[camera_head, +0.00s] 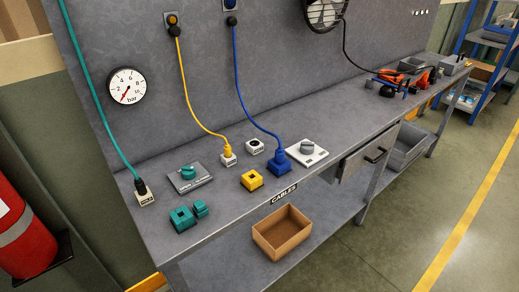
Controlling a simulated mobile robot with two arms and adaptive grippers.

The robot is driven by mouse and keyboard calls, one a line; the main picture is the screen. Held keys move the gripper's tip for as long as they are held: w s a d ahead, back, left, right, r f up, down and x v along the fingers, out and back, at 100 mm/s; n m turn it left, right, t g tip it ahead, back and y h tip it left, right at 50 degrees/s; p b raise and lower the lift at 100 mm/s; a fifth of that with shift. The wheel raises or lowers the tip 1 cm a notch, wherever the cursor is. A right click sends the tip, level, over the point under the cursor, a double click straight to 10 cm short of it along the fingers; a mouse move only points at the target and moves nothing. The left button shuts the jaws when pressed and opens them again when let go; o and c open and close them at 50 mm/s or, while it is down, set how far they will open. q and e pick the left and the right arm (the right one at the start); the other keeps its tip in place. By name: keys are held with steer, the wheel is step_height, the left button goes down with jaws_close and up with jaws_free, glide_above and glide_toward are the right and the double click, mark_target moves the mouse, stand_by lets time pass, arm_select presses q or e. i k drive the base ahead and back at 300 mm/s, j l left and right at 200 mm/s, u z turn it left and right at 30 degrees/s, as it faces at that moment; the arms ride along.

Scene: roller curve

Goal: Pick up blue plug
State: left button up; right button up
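A blue cable (239,80) runs down the back panel from an outlet at the top. It ends in a blue plug (278,154) on the workbench. The plug stands upright in a blue block (281,168), in the middle of the bench near the front edge. A white plate with a grey knob (307,147) is just to its right. Neither of my grippers is in view.
A yellow plug (227,150) stands in a white block to the left. A yellow block (251,180) and teal blocks (183,220) sit near the front edge. A cardboard box (282,232) is on the lower shelf. A fan (326,12) hangs above.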

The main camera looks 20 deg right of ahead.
mark_target(280, 154)
steer(key=i+l+u, duration=0.2)
steer(key=l, duration=0.5)
steer(key=l+u, duration=0.25)
steer(key=l, duration=0.45)
